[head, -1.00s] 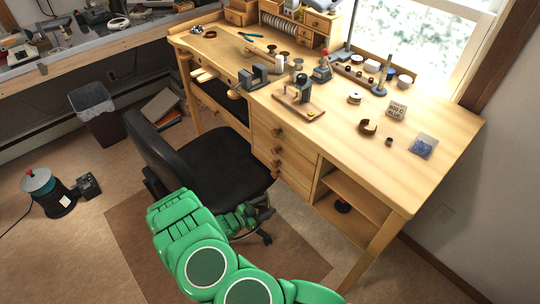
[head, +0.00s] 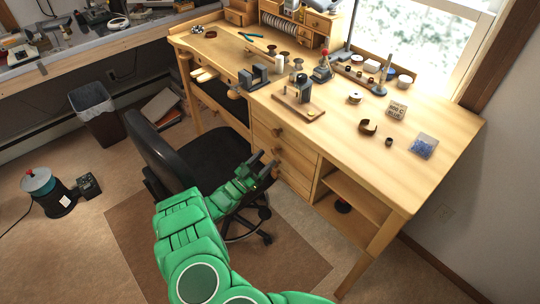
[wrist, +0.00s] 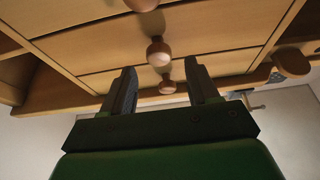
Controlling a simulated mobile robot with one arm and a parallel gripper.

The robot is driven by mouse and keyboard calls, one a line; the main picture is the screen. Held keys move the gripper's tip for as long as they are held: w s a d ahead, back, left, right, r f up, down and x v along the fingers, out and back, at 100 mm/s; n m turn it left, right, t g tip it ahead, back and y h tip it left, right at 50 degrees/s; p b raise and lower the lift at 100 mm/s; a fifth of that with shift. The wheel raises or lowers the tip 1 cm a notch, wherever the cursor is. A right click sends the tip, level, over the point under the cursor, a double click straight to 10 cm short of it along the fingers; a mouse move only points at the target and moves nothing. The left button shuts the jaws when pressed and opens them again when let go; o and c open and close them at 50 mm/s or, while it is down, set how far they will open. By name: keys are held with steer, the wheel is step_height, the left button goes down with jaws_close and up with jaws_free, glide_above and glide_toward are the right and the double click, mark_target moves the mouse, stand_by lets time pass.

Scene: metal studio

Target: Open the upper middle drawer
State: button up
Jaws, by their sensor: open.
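A wooden desk holds a stack of drawers (head: 290,160) with round wooden knobs. The top knob (head: 278,132) and the one below it (head: 278,150) show in the head view. The wrist view looks upside down: the desk edge is at the bottom, with a top knob (wrist: 167,87), a middle knob (wrist: 159,54) and a lower knob (wrist: 142,4). The drawers look closed. My gripper (head: 267,159) is open and empty, in front of the drawer fronts. In the wrist view, my fingers (wrist: 160,70) straddle the line of knobs; contact is not visible.
A black office chair (head: 175,140) stands left of the drawers, close beside my arm. An open shelf compartment (head: 352,190) is right of the drawers. The desktop (head: 330,130) carries a small machine, tools and a bracelet. A brown mat (head: 130,225) covers the floor.

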mark_target(273, 152)
steer(key=shift+x, duration=1.6)
steer(key=shift+f, duration=0.1)
jaws_close()
